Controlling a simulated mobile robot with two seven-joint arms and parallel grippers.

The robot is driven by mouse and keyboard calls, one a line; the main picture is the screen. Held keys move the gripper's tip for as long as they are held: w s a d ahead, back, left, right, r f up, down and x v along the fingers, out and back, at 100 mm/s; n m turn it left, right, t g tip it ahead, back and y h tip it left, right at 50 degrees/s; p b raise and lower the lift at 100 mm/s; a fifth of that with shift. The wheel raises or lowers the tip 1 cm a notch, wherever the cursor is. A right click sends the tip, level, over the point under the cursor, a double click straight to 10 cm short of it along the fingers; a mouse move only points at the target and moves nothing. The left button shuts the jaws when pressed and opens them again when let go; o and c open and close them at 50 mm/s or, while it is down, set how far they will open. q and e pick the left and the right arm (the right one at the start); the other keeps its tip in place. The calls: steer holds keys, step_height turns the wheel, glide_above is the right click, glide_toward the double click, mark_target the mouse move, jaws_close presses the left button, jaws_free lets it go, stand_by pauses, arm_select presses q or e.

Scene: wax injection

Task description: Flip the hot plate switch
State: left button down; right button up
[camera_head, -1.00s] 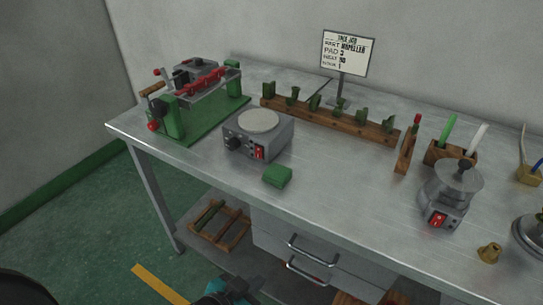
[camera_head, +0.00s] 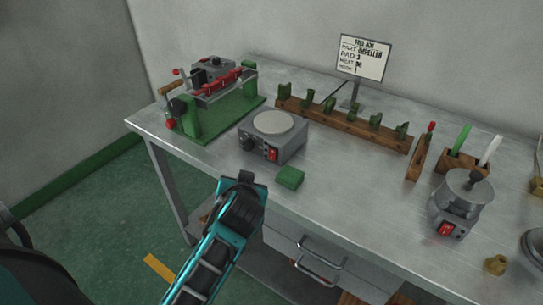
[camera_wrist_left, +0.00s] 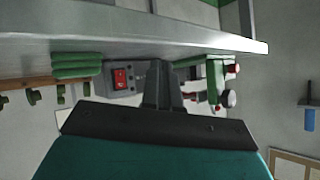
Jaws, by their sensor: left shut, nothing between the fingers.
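The hot plate (camera_head: 291,147) is a grey box with a pale round top, near the front edge of the metal table. Its red switch (camera_head: 273,154) is on the front face, right of a black knob (camera_head: 246,143). In the left wrist view, which is upside down, the hot plate (camera_wrist_left: 136,82) and red switch (camera_wrist_left: 120,78) show beyond the fingers. My left gripper (camera_head: 246,178) is in front of the table edge, apart from the hot plate. Its fingers (camera_wrist_left: 162,65) are shut and empty. My right gripper is not in view.
A green-based machine (camera_head: 208,115) stands left, and a wooden rack (camera_head: 345,126) behind. A grey pot unit with its own red switch (camera_head: 445,229) stands right. Drawers (camera_head: 320,250) are under the table (camera_head: 350,195).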

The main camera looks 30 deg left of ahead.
mark_target(265, 178)
arm_select(q)
steer(key=shift+w, duration=0.1)
steer(key=shift+w+d+f+b, duration=0.15)
steer(key=shift+w+f, duration=0.05)
steer(key=shift+w, duration=1.25)
steer(key=shift+w+d+f+b, duration=0.1)
steer(key=shift+w+f, duration=0.1)
steer(key=shift+w, duration=1.2)
steer(key=shift+w+d+f+b, duration=0.15)
steer(key=shift+w+f, duration=0.05)
steer(key=shift+w, duration=1.25)
steer(key=shift+w, duration=0.4)
steer(key=shift+w, duration=0.3)
steer(key=shift+s, duration=0.1)
steer(key=shift+s+p, duration=0.4)
steer(key=shift+s, duration=0.2)
steer(key=shift+s, duration=0.1)
